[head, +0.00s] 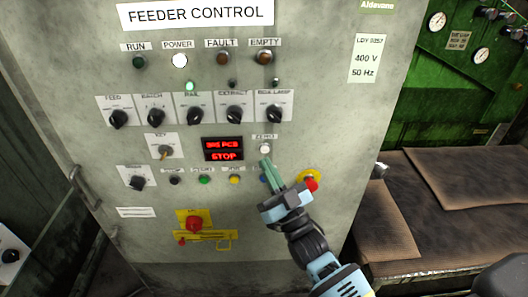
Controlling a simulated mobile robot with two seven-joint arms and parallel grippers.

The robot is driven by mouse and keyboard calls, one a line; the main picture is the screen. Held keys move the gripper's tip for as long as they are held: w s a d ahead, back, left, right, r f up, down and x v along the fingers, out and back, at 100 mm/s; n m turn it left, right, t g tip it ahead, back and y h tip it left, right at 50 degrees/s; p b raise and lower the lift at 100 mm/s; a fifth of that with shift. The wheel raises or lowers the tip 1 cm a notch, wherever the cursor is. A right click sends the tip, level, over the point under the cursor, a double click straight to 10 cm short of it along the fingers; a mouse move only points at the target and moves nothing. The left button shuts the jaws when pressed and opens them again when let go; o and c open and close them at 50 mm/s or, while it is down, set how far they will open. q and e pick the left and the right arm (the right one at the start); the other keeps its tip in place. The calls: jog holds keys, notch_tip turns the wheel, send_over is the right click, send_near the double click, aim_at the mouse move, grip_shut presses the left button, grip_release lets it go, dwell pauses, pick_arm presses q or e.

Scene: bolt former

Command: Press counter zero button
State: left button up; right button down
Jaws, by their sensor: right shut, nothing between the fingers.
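The counter zero button (265,149) is a small white round button under a label that appears to read ZERO, on the feeder control panel. It sits to the right of the red-lit counter display (223,149), whose lower line reads STOP. My right gripper (266,163) is shut and empty. Its green fingertips point up at the panel just below the white button. I cannot tell whether they touch the panel, but the button face stays visible above them. My left gripper is not in view.
A row of small buttons, including a green one (204,180) and a yellow one (234,180), lies left of my gripper. A red button on a yellow base (311,183) is to its right. Several black knobs are above. A brown padded bench (470,225) stands at right.

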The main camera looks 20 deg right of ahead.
aim_at(265, 149)
jog(key=shift+w+d, duration=0.25)
jog(key=shift+w, duration=0.5)
dwell(0.3)
dwell(0.9)
jog(key=shift+w, duration=0.2)
jog(key=shift+w+d, duration=0.1)
jog(key=shift+w, duration=0.1)
dwell(0.3)
jog(key=shift+w+d+b, duration=0.1)
jog(key=shift+w+b, duration=0.2)
dwell(0.6)
jog(key=shift+w, duration=0.1)
dwell(0.4)
